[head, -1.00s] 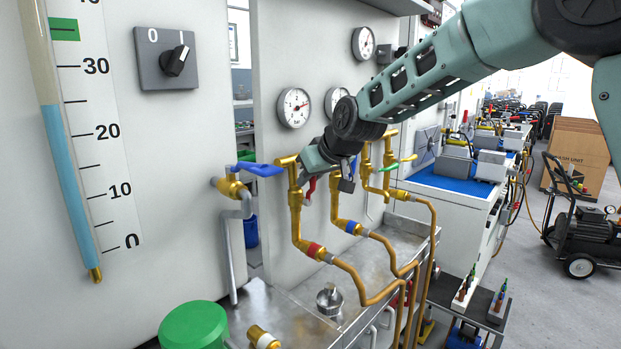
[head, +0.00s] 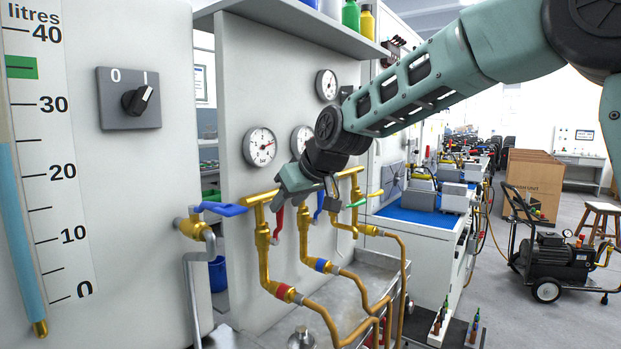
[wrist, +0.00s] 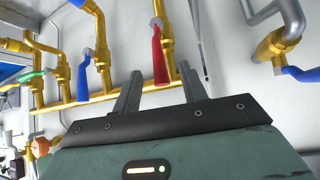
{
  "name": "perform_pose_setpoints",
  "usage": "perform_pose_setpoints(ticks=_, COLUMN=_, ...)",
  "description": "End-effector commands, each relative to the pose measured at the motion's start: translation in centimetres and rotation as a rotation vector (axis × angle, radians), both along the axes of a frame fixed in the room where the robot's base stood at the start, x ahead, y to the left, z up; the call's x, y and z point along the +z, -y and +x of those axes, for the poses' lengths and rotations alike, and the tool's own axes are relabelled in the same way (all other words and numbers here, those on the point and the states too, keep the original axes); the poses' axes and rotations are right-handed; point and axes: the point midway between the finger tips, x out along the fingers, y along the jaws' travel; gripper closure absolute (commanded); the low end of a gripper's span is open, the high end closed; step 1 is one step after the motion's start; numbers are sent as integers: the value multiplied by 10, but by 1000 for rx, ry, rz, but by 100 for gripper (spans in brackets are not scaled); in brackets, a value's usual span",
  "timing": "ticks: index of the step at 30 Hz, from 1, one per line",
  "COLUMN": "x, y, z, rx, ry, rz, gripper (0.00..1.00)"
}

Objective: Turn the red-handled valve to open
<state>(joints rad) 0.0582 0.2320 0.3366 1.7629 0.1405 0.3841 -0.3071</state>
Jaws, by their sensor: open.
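I see no contact with the handle. In the head view my gripper (head: 310,188) is at the brass pipes, its fingers partly hidden.
A blue handle (wrist: 84,78) and a green handle (wrist: 30,74) sit on neighbouring brass valves. Another blue handle (head: 222,209) sticks out on the left pipe. Gauges (head: 260,146) are on the panel above. A metal sink (head: 372,272) lies below the pipes.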

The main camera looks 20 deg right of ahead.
Motion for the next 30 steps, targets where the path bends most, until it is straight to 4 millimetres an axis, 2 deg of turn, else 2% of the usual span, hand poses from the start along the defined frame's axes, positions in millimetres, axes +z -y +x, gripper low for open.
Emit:
perform_pose_setpoints(ticks=6, x=36, y=16, z=-35, rx=-1, ry=4, rz=-1, gripper=58)
perform_pose_setpoints(ticks=14, x=67, y=28, z=-62, rx=0, ry=2, rz=-2, gripper=58)
perform_pose_setpoints(ticks=19, x=75, y=31, z=-69, rx=1, ry=0, rz=-1, gripper=58)
perform_pose_setpoints(ticks=30, x=75, y=31, z=-70, rx=1, ry=-1, rz=0, gripper=58)
